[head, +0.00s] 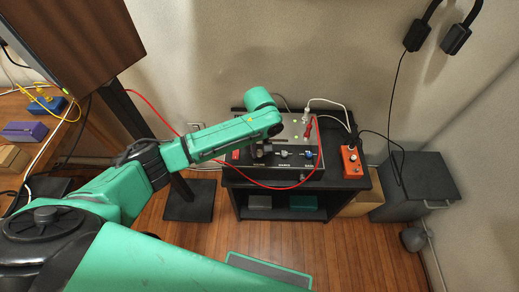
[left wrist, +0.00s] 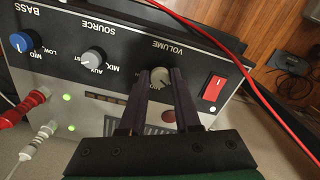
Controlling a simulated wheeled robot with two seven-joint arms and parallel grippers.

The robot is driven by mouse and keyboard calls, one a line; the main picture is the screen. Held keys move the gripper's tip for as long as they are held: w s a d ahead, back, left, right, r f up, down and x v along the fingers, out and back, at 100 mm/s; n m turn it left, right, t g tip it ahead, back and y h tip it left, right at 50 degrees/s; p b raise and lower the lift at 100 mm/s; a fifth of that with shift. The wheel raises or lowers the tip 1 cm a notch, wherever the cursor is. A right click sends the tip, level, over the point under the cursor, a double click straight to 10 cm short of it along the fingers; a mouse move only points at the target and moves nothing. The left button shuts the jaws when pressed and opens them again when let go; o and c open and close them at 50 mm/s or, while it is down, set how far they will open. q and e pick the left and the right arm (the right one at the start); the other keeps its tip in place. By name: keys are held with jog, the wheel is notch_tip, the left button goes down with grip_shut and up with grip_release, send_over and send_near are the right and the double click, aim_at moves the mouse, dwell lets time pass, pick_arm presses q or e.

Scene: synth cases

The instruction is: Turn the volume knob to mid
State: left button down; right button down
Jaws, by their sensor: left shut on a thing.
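The amplifier (head: 300,171) is a dark box with a row of controls, standing on a black shelf unit. Its volume knob (left wrist: 160,76) is light grey and sits under the VOLUME label in the left wrist view, which shows the panel upside down. My left gripper (left wrist: 164,80) is shut on this knob, one dark finger on each side. In the head view my left gripper (head: 262,151) reaches the panel's front edge and mostly hides the knob. The knob's pointer direction is too small to tell. My right gripper is not in view.
Beside the volume knob are a red switch (left wrist: 214,88), the grey source knob (left wrist: 93,61) and the blue bass knob (left wrist: 22,41). A red cable (head: 153,108) loops around the arm and amplifier. An orange box (head: 351,160) stands right of the amplifier.

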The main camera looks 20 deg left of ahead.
pick_arm(q)
jog(key=shift+r+m+p, duration=0.25)
jog(key=shift+m+p, duration=0.45)
jog(key=shift+p, duration=0.4)
jog(key=m+p, duration=0.5)
jog(key=m, duration=0.1)
jog(key=shift+f+m, duration=0.1)
jog(key=shift+m, duration=0.3)
jog(key=shift+f+m+p, duration=0.1)
jog(key=shift+m+p, duration=0.7)
jog(key=shift+m, duration=0.8)
jog(key=c, duration=0.6)
grip_release()
